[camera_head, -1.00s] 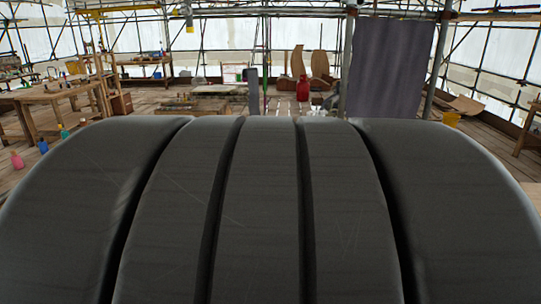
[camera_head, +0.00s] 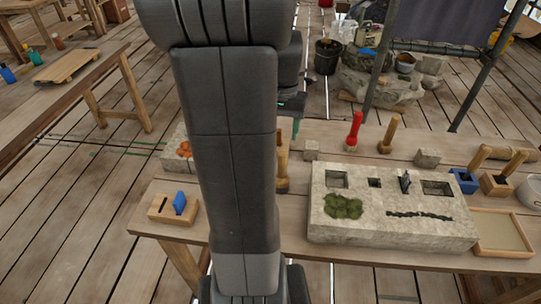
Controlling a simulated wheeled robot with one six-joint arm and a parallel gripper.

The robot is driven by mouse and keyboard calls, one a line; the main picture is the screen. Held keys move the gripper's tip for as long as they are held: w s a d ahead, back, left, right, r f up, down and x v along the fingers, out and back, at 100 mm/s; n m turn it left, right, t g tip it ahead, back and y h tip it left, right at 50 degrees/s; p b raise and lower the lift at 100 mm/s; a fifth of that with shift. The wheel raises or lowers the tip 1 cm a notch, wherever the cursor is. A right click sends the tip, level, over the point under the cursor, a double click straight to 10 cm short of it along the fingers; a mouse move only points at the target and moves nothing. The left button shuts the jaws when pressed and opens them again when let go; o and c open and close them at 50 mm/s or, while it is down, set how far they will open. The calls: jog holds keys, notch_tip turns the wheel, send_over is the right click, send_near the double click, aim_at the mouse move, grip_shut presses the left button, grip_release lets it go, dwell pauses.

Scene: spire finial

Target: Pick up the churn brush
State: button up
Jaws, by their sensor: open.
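A workbench (camera_head: 300,258) holds several upright handled tools, and I cannot tell for sure which is the churn brush. One has a red handle (camera_head: 354,130) and one a plain wooden handle (camera_head: 389,134), both behind the stone slab. Another wooden upright tool (camera_head: 282,165) stands just right of my arm, partly hidden by it. Two more wooden handles lean up from a blue block (camera_head: 464,181) and a wooden block (camera_head: 496,187) at the right. My gripper (camera_head: 291,104) shows only in part beyond my arm, above the bench's back edge, apart from these tools. Its fingertips are unclear.
A pale stone slab (camera_head: 390,229) with cut recesses, moss and a crack fills the bench's middle. A wooden holder (camera_head: 163,213) with a blue piece sits left; a shallow tray (camera_head: 503,232) lies right. Rubble and a dark bucket (camera_head: 327,56) stand behind. My arm hides part of the bench.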

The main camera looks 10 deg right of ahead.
jog(key=shift+w, duration=0.55)
jog(key=shift+w+f, duration=0.1)
jog(key=shift+f, duration=0.3)
notch_tip(320, 180, down, 8)
jog(key=shift+r, duration=0.2)
jog(key=f, duration=0.2)
jog(key=d+f+p, duration=0.1)
jog(key=f, duration=0.1)
jog(key=shift+a+f, duration=0.1)
jog(key=shift+f, duration=0.55)
grip_shut()
